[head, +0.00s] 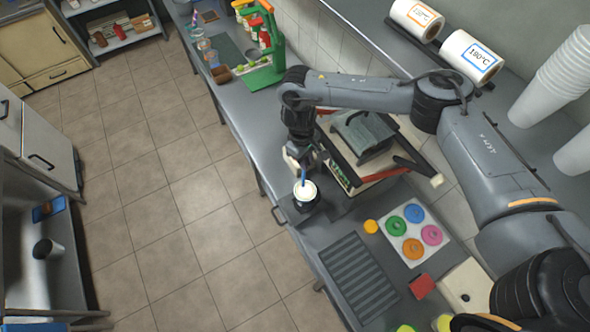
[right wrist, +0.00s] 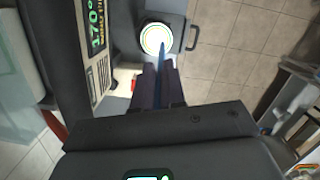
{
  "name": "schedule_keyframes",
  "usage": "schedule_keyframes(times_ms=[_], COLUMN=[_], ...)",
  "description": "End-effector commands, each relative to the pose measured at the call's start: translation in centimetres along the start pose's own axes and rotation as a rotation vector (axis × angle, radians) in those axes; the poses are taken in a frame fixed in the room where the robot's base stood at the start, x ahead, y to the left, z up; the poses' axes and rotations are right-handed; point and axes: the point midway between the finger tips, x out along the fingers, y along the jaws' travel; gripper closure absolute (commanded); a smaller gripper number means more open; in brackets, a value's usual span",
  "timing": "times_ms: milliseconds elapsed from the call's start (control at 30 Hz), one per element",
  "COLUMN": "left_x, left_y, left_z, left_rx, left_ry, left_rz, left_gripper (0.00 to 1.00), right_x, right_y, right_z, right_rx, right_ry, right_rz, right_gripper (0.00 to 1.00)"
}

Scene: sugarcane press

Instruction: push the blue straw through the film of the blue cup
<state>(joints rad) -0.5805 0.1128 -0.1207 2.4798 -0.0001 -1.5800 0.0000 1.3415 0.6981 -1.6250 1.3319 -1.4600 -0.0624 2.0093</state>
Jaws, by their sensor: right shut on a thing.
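The cup (head: 306,191) shows a round white top with a pale rim and sits in a dark holder at the counter's front edge. Its top also shows in the right wrist view (right wrist: 156,38). My right gripper (head: 303,164) is just above and behind the cup, shut on the blue straw (head: 303,177). In the right wrist view the straw (right wrist: 162,58) sticks out from between the fingers, and its end overlaps the film's edge. I cannot tell whether it touches or pierces the film. The cup's side is mostly hidden. My left gripper is not in view.
A sealing machine (head: 365,140) with a digital display (right wrist: 96,25) stands right beside the cup. A grey ribbed mat (head: 360,280) and a white board with coloured rings (head: 414,232) lie nearer. A green press (head: 268,60) stands farther along the counter. Open floor lies left.

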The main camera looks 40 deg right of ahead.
Motion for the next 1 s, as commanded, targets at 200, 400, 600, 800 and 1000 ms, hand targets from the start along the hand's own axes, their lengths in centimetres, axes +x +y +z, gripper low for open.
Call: schedule_keyframes(times_ms=[200,400,600,800,1000], left_x=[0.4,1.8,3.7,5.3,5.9], left_y=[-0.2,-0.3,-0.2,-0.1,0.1], left_z=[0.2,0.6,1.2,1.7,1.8], left_rx=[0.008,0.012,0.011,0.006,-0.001], left_ry=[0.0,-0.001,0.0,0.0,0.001], left_rz=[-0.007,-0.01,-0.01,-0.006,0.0], left_gripper=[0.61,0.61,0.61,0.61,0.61], right_x=[0.7,2.1,3.9,5.3,5.7], right_y=[1.6,1.7,1.7,1.7,1.7], right_z=[-0.3,-0.6,-0.8,-1.0,-1.1], right_rx=[0.0,-0.001,0.0,0.0,0.0], right_ry=[-0.004,-0.004,-0.004,-0.003,-0.004], right_rz=[0.001,0.001,0.001,0.001,0.001], right_gripper=[1.0,1.0,1.0,1.0,1.0])
